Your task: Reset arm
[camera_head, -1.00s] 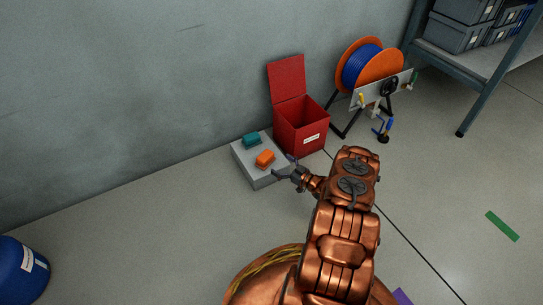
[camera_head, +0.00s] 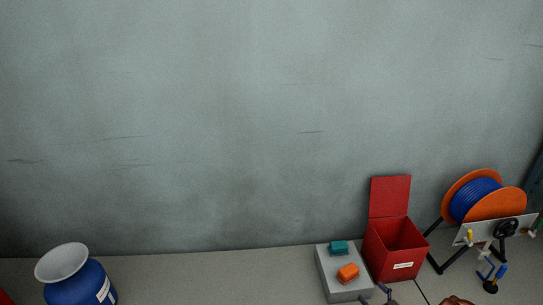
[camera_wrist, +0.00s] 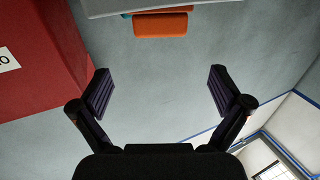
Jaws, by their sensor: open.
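My gripper (camera_wrist: 159,88) is open and empty in the wrist view, its two dark fingers spread wide with wall between them. In the head view my gripper (camera_head: 377,294) shows at the bottom edge, just right of the grey block's front corner. Most of my arm is out of that view.
A red bin (camera_head: 393,250) with its lid up stands right of the grey block; its side fills the wrist view's left (camera_wrist: 40,60). Further right are an orange reel (camera_head: 484,197) of blue cable and a valve panel (camera_head: 496,232). A blue drum (camera_head: 80,287) stands far left.

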